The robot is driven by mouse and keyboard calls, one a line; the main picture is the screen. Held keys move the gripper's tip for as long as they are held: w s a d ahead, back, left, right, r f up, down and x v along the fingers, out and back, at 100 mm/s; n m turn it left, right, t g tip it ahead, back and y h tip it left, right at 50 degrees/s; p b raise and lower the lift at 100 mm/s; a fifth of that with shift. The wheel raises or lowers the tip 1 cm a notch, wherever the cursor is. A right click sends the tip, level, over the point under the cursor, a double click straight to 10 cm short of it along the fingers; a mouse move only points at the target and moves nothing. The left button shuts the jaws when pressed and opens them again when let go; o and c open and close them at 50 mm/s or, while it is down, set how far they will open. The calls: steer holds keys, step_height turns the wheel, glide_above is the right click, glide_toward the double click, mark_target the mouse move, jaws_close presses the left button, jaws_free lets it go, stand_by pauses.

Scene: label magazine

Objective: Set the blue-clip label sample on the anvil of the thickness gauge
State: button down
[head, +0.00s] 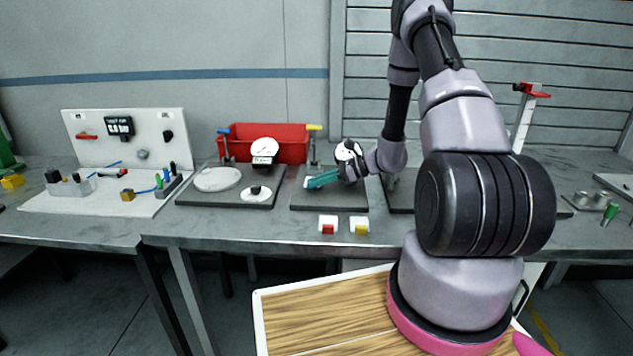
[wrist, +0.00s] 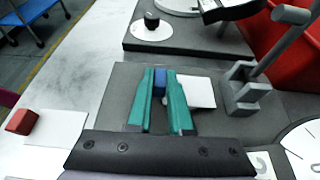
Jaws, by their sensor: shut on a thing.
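My gripper (head: 310,183), with teal fingers, is shut on the blue clip (wrist: 160,76) of the blue-clip label sample. The sample's white label (wrist: 197,92) sticks out to the right of the fingers in the wrist view. In the head view, only a bit of white shows by the fingertips. The sample is over the dark base plate (head: 330,201) of the middle stand, which has a round dial (head: 347,149) partly behind my gripper; this looks like the thickness gauge. I cannot tell whether the label touches anything below it. The anvil cannot be made out.
Red-clip (head: 327,226) and yellow-clip (head: 359,227) samples lie on the bench in front of the plate. A second dial stand (head: 264,150) with white discs is to the left. A red bin (head: 278,140) stands behind. A grey upright bracket (wrist: 247,100) is close right of the label.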

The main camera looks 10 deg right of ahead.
steer(key=c, duration=0.8)
jaws_free()
steer(key=shift+c, duration=0.2)
steer(key=shift+d+r, duration=0.2)
steer(key=v, duration=1.1)
steer(key=shift+s+d+r, duration=0.15)
steer(key=shift+d, duration=0.05)
steer(key=s+a+r+n+g+h, duration=0.25)
steer(key=a+r+n, duration=0.2)
steer(key=r, duration=0.55)
steer(key=s+a+r+n+t+h, duration=0.2)
steer(key=s+r+n+t+h, duration=0.3)
steer(key=s+r+n, duration=0.8)
steer(key=shift+s+a+r+h, duration=0.4)
steer(key=shift+s+r+h, duration=1.35)
steer(key=shift+s+r, duration=2.55)
